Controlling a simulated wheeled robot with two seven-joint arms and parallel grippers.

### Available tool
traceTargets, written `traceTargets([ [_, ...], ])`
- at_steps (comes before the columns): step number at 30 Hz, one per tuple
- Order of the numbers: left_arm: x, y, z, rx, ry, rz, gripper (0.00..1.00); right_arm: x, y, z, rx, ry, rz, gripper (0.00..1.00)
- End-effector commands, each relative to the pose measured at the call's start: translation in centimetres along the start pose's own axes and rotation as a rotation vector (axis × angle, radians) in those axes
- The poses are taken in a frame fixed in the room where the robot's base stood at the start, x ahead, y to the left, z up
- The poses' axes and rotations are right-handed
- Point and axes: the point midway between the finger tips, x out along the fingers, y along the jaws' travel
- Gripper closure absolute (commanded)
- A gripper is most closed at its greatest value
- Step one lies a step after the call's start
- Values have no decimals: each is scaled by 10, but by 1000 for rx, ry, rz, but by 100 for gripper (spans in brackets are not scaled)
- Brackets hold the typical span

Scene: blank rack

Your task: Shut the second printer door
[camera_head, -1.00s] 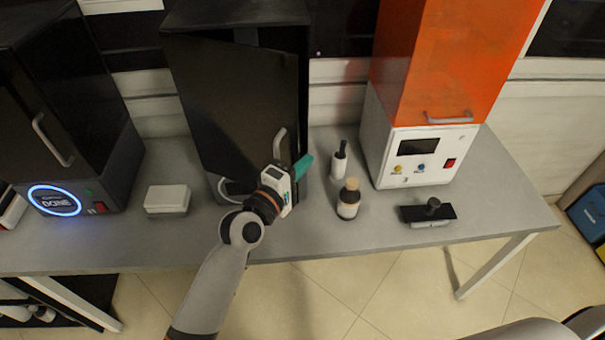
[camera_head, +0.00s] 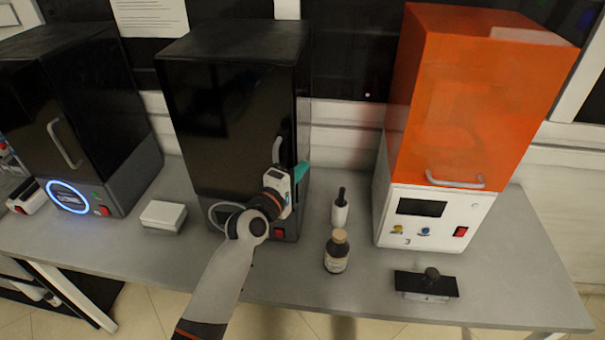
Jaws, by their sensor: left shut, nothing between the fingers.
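The second printer (camera_head: 240,45) is the black one in the middle of the bench. Its dark door (camera_head: 222,125) now looks flush with the front, or nearly so; a small gap cannot be ruled out. The door's grey handle (camera_head: 278,150) is on the right side of the door. My left gripper (camera_head: 300,171), with teal fingertips, is shut and empty at the door's lower right, by the handle. Whether it touches the door is unclear. My arm hides part of the printer's lower front panel. My right gripper is not in view.
Another black printer (camera_head: 85,90) with a lit blue ring stands left. An orange-and-white machine (camera_head: 480,100) stands right. A white box (camera_head: 163,215), a white bottle (camera_head: 339,208), a brown bottle (camera_head: 336,252) and a black device (camera_head: 426,284) sit on the grey bench (camera_head: 290,275).

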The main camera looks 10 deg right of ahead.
Motion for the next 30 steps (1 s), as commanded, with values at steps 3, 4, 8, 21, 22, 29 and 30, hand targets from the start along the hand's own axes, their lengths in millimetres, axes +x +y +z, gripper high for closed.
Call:
traceTargets([
  [3, 0, -1, 4, 2, -7, -2, 100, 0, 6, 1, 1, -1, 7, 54],
  [4, 0, -1, 4, 2, -7, -2, 100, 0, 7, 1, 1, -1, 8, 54],
  [8, 0, -1, 4, 2, -8, -3, 100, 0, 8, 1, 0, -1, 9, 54],
  [21, -38, 0, 4, 3, -11, -3, 100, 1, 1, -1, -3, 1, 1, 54],
  [22, -44, 0, 4, 4, -11, -4, 100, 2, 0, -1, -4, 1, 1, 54],
  [29, -88, 0, 3, 9, -11, -4, 100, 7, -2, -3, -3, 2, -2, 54],
  [30, -94, -1, 3, 11, -11, -5, 100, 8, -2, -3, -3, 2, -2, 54],
])
